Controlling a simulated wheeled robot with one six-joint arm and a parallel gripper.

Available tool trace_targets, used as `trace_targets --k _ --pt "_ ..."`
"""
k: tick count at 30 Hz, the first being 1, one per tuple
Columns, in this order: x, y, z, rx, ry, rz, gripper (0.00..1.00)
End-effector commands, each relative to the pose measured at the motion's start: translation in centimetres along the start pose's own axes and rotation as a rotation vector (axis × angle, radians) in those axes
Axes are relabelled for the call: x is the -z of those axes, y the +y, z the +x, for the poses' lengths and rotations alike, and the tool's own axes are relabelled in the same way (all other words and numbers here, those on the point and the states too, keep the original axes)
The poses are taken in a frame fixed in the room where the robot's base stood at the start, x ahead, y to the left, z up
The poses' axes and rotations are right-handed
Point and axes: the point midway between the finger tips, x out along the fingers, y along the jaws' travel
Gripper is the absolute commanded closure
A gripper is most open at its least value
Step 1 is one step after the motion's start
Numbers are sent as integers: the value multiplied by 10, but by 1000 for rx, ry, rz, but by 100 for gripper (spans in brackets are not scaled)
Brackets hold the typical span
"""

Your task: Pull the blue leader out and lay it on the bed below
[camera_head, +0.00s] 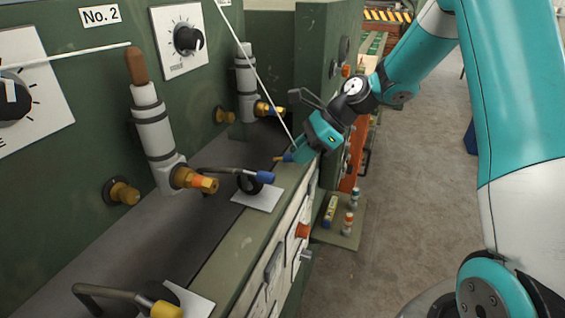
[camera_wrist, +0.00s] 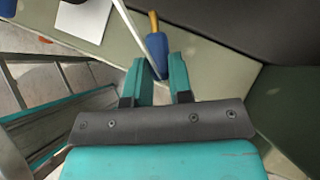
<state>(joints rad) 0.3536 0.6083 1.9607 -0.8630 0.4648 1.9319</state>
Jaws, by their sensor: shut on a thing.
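The blue leader (camera_wrist: 156,43) is a small blue piece with an orange-brown tip. In the wrist view it is between the two teal fingertips of my gripper (camera_wrist: 160,70). A white thread (camera_wrist: 131,27) runs from it toward the top edge. In the head view my gripper (camera_head: 299,150) is shut on the leader (camera_head: 287,157), just above the green front ledge (camera_head: 250,222) at the far end of the dark bed (camera_head: 110,238). The white thread (camera_head: 258,72) slants taut from the top edge down to the leader. The fingers hide part of the leader.
Levers with a blue end (camera_head: 265,177) and a yellow end (camera_head: 165,309) stand on the ledge. Grey cylinders (camera_head: 155,132) with brass-orange fittings line the green wall. A second white thread (camera_head: 80,54) reaches a brown plug (camera_head: 137,65).

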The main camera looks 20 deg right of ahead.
Motion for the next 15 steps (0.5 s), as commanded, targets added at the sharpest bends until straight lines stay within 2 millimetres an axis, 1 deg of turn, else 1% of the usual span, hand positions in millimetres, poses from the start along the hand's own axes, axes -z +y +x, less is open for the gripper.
trace_targets --k 9,15 --pt "7 0 8 -2 0 1 100" --pt "8 0 9 -1 0 0 100"
